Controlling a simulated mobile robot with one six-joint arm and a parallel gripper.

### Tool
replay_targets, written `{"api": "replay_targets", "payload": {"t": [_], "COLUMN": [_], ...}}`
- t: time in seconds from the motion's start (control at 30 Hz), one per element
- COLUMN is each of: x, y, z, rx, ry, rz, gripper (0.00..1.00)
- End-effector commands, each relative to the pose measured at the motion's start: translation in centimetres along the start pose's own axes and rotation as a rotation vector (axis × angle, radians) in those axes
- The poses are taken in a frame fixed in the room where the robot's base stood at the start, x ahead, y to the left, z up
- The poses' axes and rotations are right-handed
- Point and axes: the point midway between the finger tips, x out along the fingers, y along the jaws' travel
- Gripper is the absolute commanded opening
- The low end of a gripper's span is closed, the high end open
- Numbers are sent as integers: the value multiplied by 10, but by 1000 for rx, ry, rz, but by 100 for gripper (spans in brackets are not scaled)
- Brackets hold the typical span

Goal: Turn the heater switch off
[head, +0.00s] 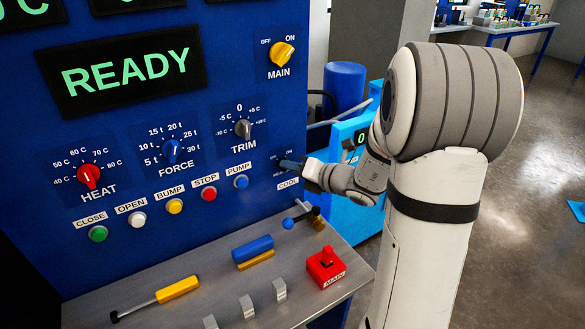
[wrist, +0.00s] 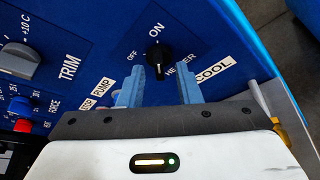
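The heater switch is a black rotary knob (wrist: 158,53) on the blue panel in the wrist view. ON and OFF are printed beside it, with a partly hidden label that seems to read HEATER. The knob's long axis runs roughly toward ON. My gripper (wrist: 160,70) is open, with one blue finger on each side of the knob's lower end. I cannot tell whether the fingers touch it. In the head view my gripper (head: 290,165) is at the panel's right edge and hides the knob.
A COOL label (wrist: 213,70) is close to the right finger. The TRIM knob (head: 242,128) and blue PUMP button (head: 241,182) lie to the left. The yellow MAIN knob (head: 282,54) is above.

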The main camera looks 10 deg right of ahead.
Motion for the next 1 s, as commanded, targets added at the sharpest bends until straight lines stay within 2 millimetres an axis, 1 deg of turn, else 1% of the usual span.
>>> {"api": "replay_targets", "payload": {"t": [0.1, 0.37, 0.73, 1.0], "x": [6, 7, 7, 7], "y": [0, 0, 0, 0], "z": [0, 0, 0, 0], "rx": [0, 0, 0, -2], "ry": [0, -1, -1, -1], "rz": [0, 0, -1, -2], "gripper": [31, 30, 0, 0]}}
